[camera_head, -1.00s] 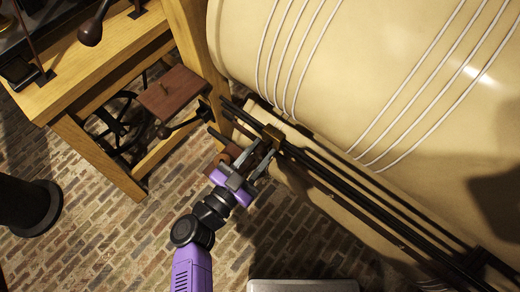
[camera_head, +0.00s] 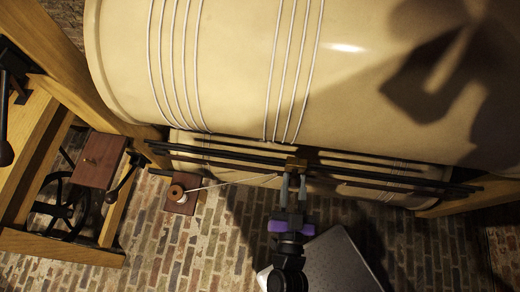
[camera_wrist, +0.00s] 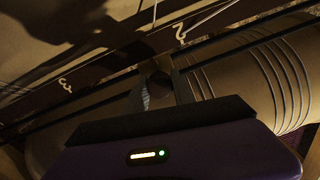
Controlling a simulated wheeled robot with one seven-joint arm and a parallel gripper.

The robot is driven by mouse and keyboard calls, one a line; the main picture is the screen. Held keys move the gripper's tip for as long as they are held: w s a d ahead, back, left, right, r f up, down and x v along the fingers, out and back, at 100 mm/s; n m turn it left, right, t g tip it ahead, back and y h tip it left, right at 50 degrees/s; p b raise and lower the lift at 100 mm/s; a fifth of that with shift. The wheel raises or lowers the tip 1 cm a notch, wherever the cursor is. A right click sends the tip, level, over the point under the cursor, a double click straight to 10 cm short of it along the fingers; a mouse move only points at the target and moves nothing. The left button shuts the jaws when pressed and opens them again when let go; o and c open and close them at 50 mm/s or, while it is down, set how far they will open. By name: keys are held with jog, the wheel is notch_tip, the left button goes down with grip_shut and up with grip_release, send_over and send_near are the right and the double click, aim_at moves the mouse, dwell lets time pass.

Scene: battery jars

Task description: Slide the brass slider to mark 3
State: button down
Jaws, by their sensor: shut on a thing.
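The brass slider (camera_head: 296,162) sits on the dark rails (camera_head: 235,152) below the big cream cylinder, near the middle of their length. My gripper (camera_head: 293,185) reaches up to it from below, with its fingertips shut on the slider's sides. In the wrist view the slider (camera_wrist: 160,84) is a dark, dim shape between the fingers. The white mark 2 (camera_wrist: 181,34) shows just above and right of it there. The mark 3 (camera_wrist: 65,86) is farther off to the left. The slider appears between these marks, nearer to 2.
The cream cylinder (camera_head: 235,70) wound with pale wire fills the space above the rails. A wooden block with a round knob (camera_head: 178,195) stands at left, a thin pale cord running from it towards the slider. A grey panel (camera_head: 335,262) lies below right.

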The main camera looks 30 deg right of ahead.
jog(key=s+d+p, duration=0.1)
jog(key=s+d, duration=0.8)
jog(key=d, duration=0.2)
jog(key=shift+s+d, duration=0.15)
jog(key=shift+d, duration=0.25)
jog(key=c, duration=1.1)
grip_release()
jog(key=shift+o, duration=0.2)
jog(key=b+v, duration=0.2)
jog(key=v, duration=0.5)
jog(key=shift+s+a, duration=0.25)
jog(key=shift+s, duration=0.1)
